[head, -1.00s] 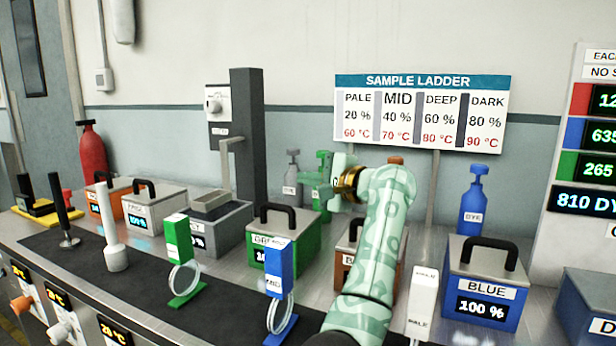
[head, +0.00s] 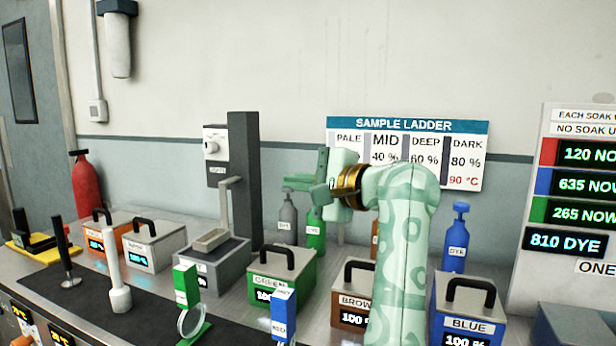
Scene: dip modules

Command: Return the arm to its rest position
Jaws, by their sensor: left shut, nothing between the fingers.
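My left gripper (head: 302,184) is in the middle of the head view. It is shut and empty, with its fingers pointing left above the green and grey dye bottles. My patterned green arm rises from the bottom, right of centre, and bends left at the top. It hides part of the sample ladder sign (head: 405,126), the brown module (head: 351,290) and a brown bottle (head: 374,240). My right gripper does not show.
On the bench stand a green module (head: 272,285), a blue module (head: 462,322), a grey module with a tray (head: 209,273) and a dark column (head: 243,180). Blue (head: 456,245) and green (head: 315,240) dye bottles stand behind. Green (head: 186,285) and blue (head: 283,312) tagged hoops stand in front.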

